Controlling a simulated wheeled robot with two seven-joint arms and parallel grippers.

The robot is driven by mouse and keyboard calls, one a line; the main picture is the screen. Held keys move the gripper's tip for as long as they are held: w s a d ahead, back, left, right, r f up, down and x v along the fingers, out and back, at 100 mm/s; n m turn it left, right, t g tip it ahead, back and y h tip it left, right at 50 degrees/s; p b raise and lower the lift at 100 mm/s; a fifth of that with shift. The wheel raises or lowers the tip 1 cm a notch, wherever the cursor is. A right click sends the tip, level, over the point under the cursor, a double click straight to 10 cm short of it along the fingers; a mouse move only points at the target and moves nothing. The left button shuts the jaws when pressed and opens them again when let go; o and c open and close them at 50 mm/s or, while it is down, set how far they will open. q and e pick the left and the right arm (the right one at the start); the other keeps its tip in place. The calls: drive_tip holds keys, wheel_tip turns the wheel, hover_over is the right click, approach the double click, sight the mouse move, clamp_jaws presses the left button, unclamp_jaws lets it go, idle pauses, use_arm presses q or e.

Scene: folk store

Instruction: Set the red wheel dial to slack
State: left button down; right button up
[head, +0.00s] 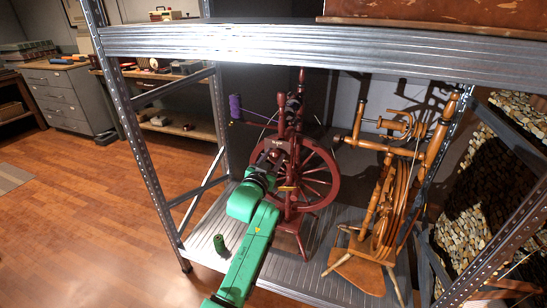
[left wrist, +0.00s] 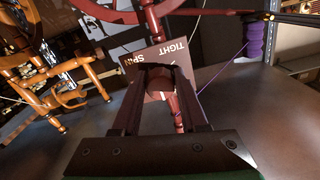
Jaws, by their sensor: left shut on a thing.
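The red spinning wheel (head: 332,183) stands on the metal shelf, and part of its red frame shows in the left wrist view (left wrist: 180,108). Its dark red dial plate (head: 281,146) is on the near side. My right gripper is not in view.
A light wooden spinning wheel (head: 388,200) stands to the right on the same shelf (head: 322,238). A purple spool (head: 236,106) sits at the red wheel's upper left. A green spool (head: 220,245) stands at the shelf's front left. A metal upright (head: 140,150) and top beam (head: 290,42) frame the opening.

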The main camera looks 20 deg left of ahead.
use_arm(q)
drive_tip(key=shift+f, duration=0.15)
drive_tip(key=shift+c, duration=2.2)
unclamp_jaws()
drive_tip(key=shift+s, duration=0.1)
drive_tip(key=s, duration=1.4)
drive_tip(key=shift+s+a+b, duration=0.2)
drive_tip(key=shift+a+b, duration=0.1)
drive_tip(key=shift+a, duration=0.15)
